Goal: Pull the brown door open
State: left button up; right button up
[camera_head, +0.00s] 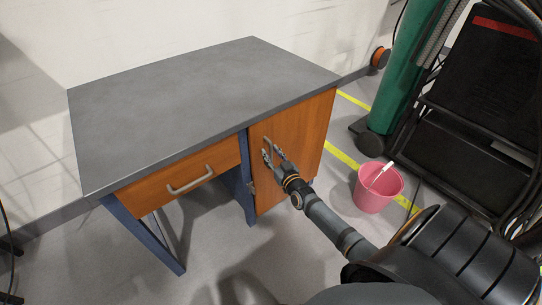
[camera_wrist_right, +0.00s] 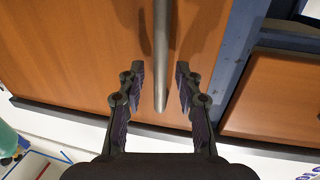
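The brown door (camera_head: 305,135) is the front of the cabinet on the right side of a grey-topped desk. It looks closed, flush with the frame. A grey bar handle stands upright on it; in the right wrist view the handle (camera_wrist_right: 161,60) runs down between my fingers. My right gripper (camera_head: 273,155) is at the handle in the head view. In the wrist view the right gripper (camera_wrist_right: 160,85) is open, one finger on each side of the handle, with gaps visible. My left gripper is not in view.
The desk (camera_head: 200,95) has a drawer (camera_head: 185,180) with a grey handle left of the door. A pink bucket (camera_head: 368,197) stands on the floor right of the cabinet. A green cylinder (camera_head: 405,75) and a black cart (camera_head: 480,100) stand behind it. Floor before the desk is clear.

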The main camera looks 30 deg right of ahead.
jog(key=shift+w, duration=0.3)
grip_shut()
dwell(0.6)
